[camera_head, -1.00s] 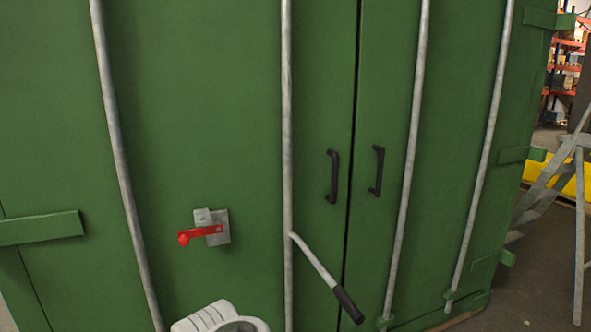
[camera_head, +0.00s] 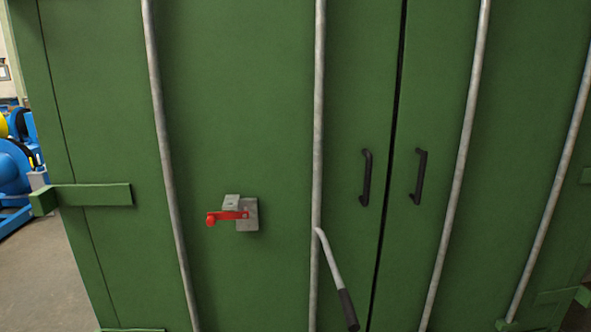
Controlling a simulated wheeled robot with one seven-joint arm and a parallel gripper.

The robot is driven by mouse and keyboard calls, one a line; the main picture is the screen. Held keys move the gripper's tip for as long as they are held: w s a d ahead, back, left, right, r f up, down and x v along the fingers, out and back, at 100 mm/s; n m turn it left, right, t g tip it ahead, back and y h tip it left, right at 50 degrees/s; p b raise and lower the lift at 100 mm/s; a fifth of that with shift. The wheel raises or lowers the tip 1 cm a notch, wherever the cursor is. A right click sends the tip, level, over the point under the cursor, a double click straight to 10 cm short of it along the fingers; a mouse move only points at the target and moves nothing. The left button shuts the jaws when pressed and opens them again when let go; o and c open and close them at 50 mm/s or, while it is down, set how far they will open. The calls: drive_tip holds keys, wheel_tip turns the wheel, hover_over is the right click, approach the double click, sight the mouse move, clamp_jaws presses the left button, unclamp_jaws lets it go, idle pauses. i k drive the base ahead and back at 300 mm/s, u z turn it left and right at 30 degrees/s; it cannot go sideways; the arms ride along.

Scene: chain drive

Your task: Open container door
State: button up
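The green container doors (camera_head: 270,120) fill most of the head view. A dark vertical seam between the two doors runs right of centre, and both doors look closed. Black pull handles stand on either side of it, one on the left door (camera_head: 366,178) and one on the right door (camera_head: 419,177). A grey lever with a black grip (camera_head: 333,270) slopes down to the right from a vertical locking rod (camera_head: 318,110). A red latch handle (camera_head: 228,216) on a grey plate (camera_head: 249,214) sits left of that rod. My gripper is not in view.
More vertical rods (camera_head: 165,160) run along the doors. Green hinge brackets (camera_head: 95,195) stick out at the left edge. Blue machinery (camera_head: 12,170) stands beyond the container at the far left, with open grey floor (camera_head: 50,265) there.

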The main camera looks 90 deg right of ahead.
sight(172, 113)
drive_tip(key=u, duration=0.2)
drive_tip(key=k, duration=0.95)
drive_tip(key=z, duration=1.4)
